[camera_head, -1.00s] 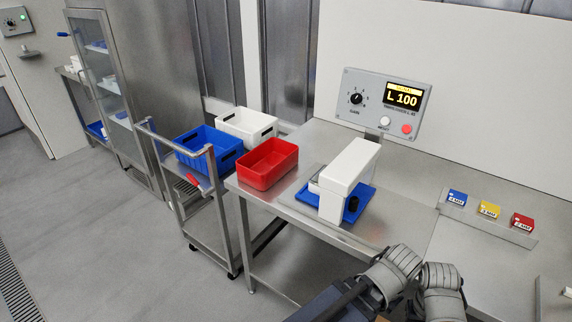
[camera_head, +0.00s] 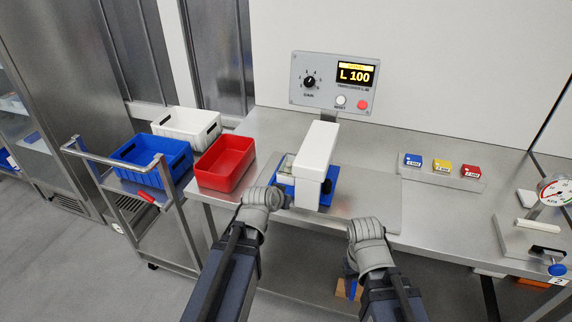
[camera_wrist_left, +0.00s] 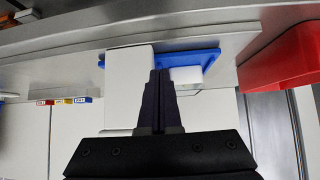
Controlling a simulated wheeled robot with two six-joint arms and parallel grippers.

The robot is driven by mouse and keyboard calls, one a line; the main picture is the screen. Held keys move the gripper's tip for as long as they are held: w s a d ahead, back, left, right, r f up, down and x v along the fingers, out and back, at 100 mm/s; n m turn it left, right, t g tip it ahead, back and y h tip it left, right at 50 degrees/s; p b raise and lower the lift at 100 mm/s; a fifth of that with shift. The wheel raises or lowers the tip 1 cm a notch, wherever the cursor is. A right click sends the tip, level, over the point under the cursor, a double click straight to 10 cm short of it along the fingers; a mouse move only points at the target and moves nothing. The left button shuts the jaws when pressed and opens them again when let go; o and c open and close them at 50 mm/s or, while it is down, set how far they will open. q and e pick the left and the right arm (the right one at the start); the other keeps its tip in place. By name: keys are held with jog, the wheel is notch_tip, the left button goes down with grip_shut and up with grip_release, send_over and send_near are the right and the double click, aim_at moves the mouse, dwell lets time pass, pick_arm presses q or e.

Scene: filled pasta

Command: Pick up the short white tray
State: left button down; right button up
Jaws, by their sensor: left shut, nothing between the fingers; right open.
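A white open tray (camera_head: 187,138) with handle slots stands at the back of the trolley, at the left in the head view. A small pale block-like piece (camera_head: 286,168) is beside the white machine (camera_head: 316,158) on its blue base; it also shows in the left wrist view (camera_wrist_left: 186,75). I cannot tell which of these is the short white tray. My left gripper (camera_head: 284,198) is at the table's front edge by the blue base, partly hidden; its fingers (camera_wrist_left: 160,74) are together and empty. My right gripper (camera_head: 350,278) is open and low in front of the table.
A blue crate (camera_head: 150,172) is on the trolley in front of the white one. A red tray (camera_head: 212,180) is at the table's left end. Small blue, yellow and red boxes (camera_head: 441,166) stand at the right. The table's middle right is bare.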

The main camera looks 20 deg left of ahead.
aim_at(289, 167)
pick_arm(q)
jog(key=w+a+r+t, duration=0.2)
jog(key=a+r, duration=0.1)
jog(key=a, duration=0.1)
jog(key=shift+n+y, duration=0.4)
jog(key=w, duration=1.2)
jog(key=shift+d+f, duration=0.25)
jog(key=shift+f+b, duration=0.6)
jog(key=shift+f, duration=0.25)
jog(key=shift+s, duration=0.2)
jog(key=shift+g, duration=0.3)
jog(key=shift+s, duration=0.1)
